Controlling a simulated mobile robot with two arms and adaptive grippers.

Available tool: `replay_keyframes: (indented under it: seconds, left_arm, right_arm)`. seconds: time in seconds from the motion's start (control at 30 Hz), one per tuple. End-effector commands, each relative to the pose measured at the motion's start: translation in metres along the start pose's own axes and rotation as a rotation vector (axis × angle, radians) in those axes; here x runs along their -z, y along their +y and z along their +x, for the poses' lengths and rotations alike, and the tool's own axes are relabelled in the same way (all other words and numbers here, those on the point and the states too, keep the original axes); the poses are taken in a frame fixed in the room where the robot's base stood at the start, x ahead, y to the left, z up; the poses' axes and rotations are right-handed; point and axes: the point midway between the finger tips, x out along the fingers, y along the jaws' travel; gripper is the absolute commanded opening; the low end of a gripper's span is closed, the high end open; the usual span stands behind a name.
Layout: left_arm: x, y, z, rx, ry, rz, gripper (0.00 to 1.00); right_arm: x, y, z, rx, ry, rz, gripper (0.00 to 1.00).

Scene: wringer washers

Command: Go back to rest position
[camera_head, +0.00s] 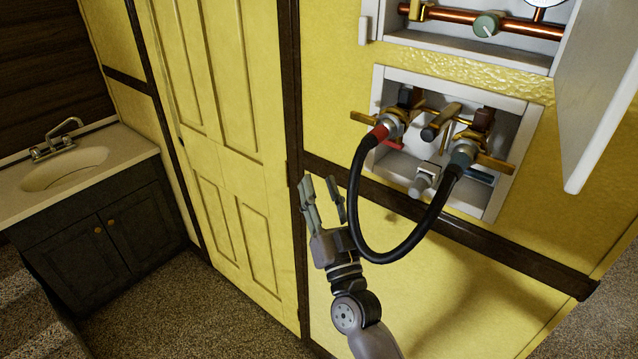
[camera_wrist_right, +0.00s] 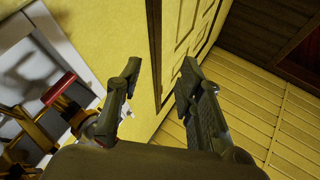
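My right gripper (camera_head: 322,200) is in the lower middle of the head view, pointing up in front of the yellow wall. Its fingers are spread with nothing between them; the open fingers also show in the right wrist view (camera_wrist_right: 157,88). A black hose (camera_head: 357,222) hangs in a loop just right of the gripper. Its ends join a red-collared fitting (camera_head: 380,132) and a grey-collared fitting (camera_head: 463,155) in the wall box. The gripper is not holding the hose; whether they touch I cannot tell. My left gripper is not in view.
The recessed white box (camera_head: 500,200) with brass valves is right of the gripper. A white door panel (camera_head: 600,95) sticks out at the upper right. A yellow door (camera_head: 225,140) and a sink cabinet (camera_head: 105,245) stand to the left. Carpeted floor (camera_head: 185,315) is clear between.

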Motion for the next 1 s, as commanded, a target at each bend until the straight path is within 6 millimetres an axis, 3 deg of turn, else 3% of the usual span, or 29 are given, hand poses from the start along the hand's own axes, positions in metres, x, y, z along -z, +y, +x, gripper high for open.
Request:
replay_keyframes:
  seconds: [0.13, 0.23, 0.37, 0.47, 0.57, 0.7, 0.87, 1.0]
  left_arm:
    - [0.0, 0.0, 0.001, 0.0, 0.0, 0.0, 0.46]
    - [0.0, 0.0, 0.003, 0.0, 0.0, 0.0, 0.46]
    - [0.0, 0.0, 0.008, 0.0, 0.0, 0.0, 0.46]
    - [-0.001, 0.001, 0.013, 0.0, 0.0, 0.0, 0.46]
    - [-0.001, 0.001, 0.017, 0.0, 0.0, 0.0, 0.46]
    - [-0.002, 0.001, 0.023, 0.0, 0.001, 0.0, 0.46]
    - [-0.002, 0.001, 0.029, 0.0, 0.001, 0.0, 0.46]
    - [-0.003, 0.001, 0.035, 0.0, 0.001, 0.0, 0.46]
  right_arm:
    - [-0.004, 0.001, -0.001, -0.001, -0.007, -0.002, 0.34]
    - [-0.028, 0.006, -0.01, -0.004, -0.057, -0.012, 0.34]
    - [-0.095, 0.023, -0.041, -0.014, -0.205, -0.042, 0.34]
    - [-0.16, 0.04, -0.08, -0.024, -0.358, -0.065, 0.34]
    - [-0.218, 0.057, -0.128, -0.037, -0.509, -0.087, 0.34]
    - [-0.289, 0.081, -0.206, -0.057, -0.719, -0.11, 0.34]
    - [-0.352, 0.106, -0.309, -0.084, -0.955, -0.13, 0.34]
    - [-0.391, 0.125, -0.409, -0.111, -1.162, -0.143, 0.34]
